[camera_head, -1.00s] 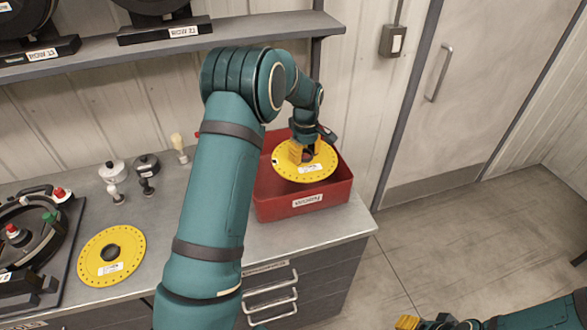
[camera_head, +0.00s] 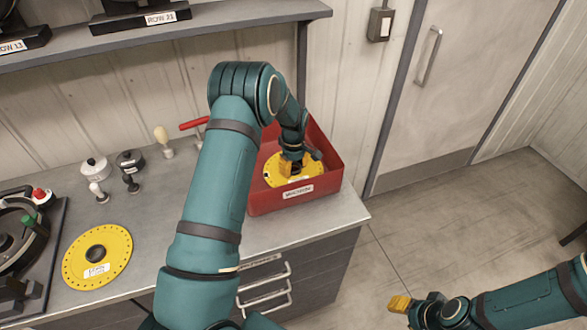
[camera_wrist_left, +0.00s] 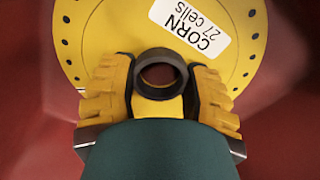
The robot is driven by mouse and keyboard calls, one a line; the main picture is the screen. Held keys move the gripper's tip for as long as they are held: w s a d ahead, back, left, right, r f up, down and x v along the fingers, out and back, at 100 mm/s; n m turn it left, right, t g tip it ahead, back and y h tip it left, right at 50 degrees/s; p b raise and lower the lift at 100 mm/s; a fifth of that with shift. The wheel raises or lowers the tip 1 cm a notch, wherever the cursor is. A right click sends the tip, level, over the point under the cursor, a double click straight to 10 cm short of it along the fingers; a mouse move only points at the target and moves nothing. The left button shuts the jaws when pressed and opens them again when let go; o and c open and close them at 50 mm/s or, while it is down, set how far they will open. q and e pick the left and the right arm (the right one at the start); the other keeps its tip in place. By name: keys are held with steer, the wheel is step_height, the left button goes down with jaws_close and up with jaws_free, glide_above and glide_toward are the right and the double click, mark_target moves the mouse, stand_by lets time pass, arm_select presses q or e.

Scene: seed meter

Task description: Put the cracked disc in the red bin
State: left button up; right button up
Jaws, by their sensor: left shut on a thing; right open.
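A yellow disc (camera_head: 283,174) with a ring of small holes is inside the red bin (camera_head: 262,203). My left gripper (camera_head: 291,166) is shut on the disc's dark central hub and reaches down into the bin. In the left wrist view the yellow fingers (camera_wrist_left: 158,95) are on both sides of the hub, and the disc (camera_wrist_left: 105,30) has a white label reading "CORN 27 cells". No crack can be made out. A second yellow disc (camera_head: 118,240) lies on the bench at the left. My right gripper (camera_head: 399,304) is open and empty, over the floor at the lower right.
A seed meter housing (camera_head: 22,245) with coloured knobs stands at the bench's left end. Small knobs and a red-handled tool (camera_head: 194,123) stand towards the wall. A shelf (camera_head: 240,22) runs above the bench. The bench front between the second disc and the bin is partly hidden by my arm.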

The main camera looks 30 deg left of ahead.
arm_select(q)
steer(key=shift+w+f, duration=0.1)
steer(key=shift+f, duration=0.5)
steer(key=shift+f, duration=0.1)
steer(key=o, duration=1.2)
